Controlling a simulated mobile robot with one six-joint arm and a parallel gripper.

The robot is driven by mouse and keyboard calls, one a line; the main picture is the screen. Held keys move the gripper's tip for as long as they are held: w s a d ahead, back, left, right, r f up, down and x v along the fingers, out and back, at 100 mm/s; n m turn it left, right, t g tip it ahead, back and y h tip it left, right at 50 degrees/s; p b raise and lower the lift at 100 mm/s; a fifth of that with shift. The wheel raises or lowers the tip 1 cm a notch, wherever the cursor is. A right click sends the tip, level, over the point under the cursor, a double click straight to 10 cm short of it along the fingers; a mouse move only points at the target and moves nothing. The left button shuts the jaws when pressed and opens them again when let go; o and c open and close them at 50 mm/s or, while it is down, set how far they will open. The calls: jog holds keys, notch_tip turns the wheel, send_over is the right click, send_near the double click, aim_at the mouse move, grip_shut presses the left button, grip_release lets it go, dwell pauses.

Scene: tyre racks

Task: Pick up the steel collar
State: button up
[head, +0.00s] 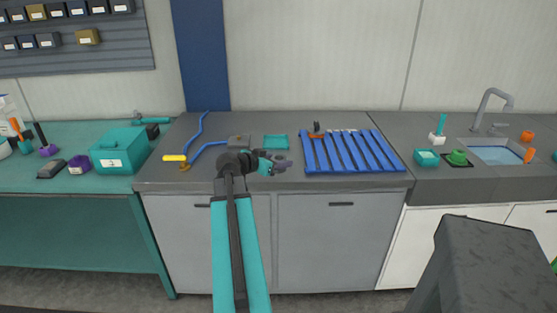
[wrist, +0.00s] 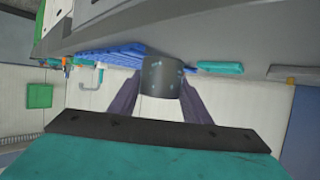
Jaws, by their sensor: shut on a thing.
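The steel collar (wrist: 162,77) is a short dark grey cylinder with small light specks, seen at the upper middle of the wrist view. My gripper (head: 281,163) is at the front part of the grey worktop in the head view, just in front of a small teal tray and left of the blue slatted rack. In the wrist view its two dark purple fingers (wrist: 160,88) close on the collar from both sides. The collar is too small and covered to make out clearly in the head view. I cannot tell whether it touches the worktop.
The teal tray (head: 276,142) and the blue slatted rack (head: 352,152) lie on the worktop (head: 370,121). A bent blue tube (head: 207,152) is to the left. A sink (head: 496,153) is at the right. A dark grey block (head: 483,260) stands in the right foreground.

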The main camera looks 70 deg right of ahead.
jog(key=s+a+b, duration=0.2)
jog(key=a+b, duration=0.3)
jog(key=b, duration=0.1)
jog(key=shift+s+a+r+b, duration=0.15)
jog(key=shift+a+r+b, duration=0.1)
jog(key=shift+a+b, duration=0.15)
jog(key=shift+a+r, duration=0.1)
dwell(0.7)
